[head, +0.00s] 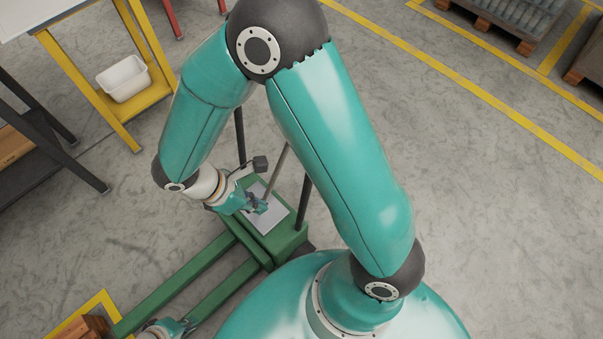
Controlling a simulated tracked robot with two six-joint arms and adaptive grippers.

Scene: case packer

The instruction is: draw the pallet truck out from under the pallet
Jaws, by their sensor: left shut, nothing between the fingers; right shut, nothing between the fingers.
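The green pallet truck (178,279) stands on the floor left of my base, its two forks running to the lower left. Its body (268,238) carries a grey plate, with dark posts and a thin grey rod rising from it. My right gripper (260,206) is shut and empty, over the grey plate; I cannot tell if it touches. My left gripper (187,325) is shut and empty at the bottom edge, close to the forks and partly cut off. Brown wood (88,328), perhaps part of the pallet, shows at the lower left near the fork ends, mostly out of view.
A yellow-framed table (85,84) with a white bin (124,79) stands at the upper left, a dark rack (55,154) at the left edge. A loaded pallet (508,22) stands at the top right. Grey floor right of my arm is clear, with yellow lines.

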